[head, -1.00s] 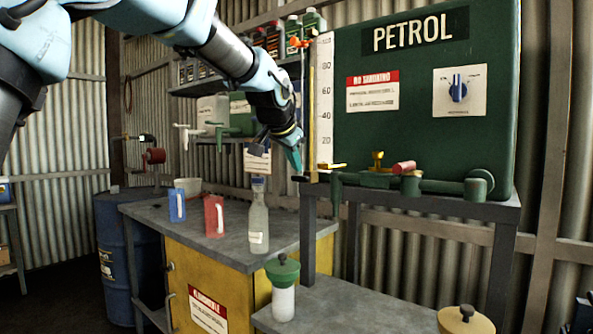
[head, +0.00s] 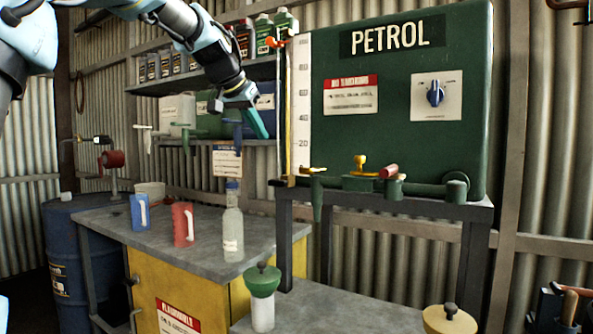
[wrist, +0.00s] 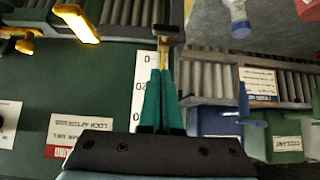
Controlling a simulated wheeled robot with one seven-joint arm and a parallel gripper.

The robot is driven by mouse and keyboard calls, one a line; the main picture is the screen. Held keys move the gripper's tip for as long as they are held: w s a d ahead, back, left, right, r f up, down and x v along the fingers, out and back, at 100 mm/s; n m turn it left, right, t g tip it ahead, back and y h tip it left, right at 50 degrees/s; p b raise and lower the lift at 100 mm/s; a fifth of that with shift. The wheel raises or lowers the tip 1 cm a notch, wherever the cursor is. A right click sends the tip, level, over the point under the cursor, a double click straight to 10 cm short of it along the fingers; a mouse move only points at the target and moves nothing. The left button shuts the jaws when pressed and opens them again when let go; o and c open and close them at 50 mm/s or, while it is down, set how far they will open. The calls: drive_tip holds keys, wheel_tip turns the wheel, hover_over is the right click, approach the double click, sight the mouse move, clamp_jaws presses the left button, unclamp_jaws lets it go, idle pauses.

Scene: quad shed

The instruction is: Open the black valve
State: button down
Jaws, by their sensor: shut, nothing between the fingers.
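A small black handle (head: 291,182), which looks like the black valve, sits at the foot of the tall sight gauge (head: 289,110) on the left edge of the petrol tank (head: 400,140). In the wrist view the dark piece (wrist: 169,33) shows just beyond my fingertips, at the end of the yellowish gauge tube. My gripper (head: 263,134) has teal fingers and is shut and empty, up and left of the black handle in the head view. In the wrist view my gripper (wrist: 168,72) points at the handle, with no contact visible. How far the handle is turned is unclear.
A bench (head: 110,222) holds a glass bottle (head: 232,232) and jugs. A shelf (head: 170,88) with cans stands behind my gripper.

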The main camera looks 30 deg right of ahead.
drive_tip(key=shift+s+d+r, duration=0.1)
drive_tip(key=shift+s+r, duration=0.05)
drive_tip(key=shift+r, duration=0.05)
drive_tip(key=shift+d, duration=0.1)
drive_tip(key=p, duration=0.3)
hover_over(280, 182)
drive_tip(key=a, duration=0.1)
wheel_tip(280, 182, down, 7)
drive_tip(key=f, duration=0.4)
drive_tip(key=shift+s, duration=0.2)
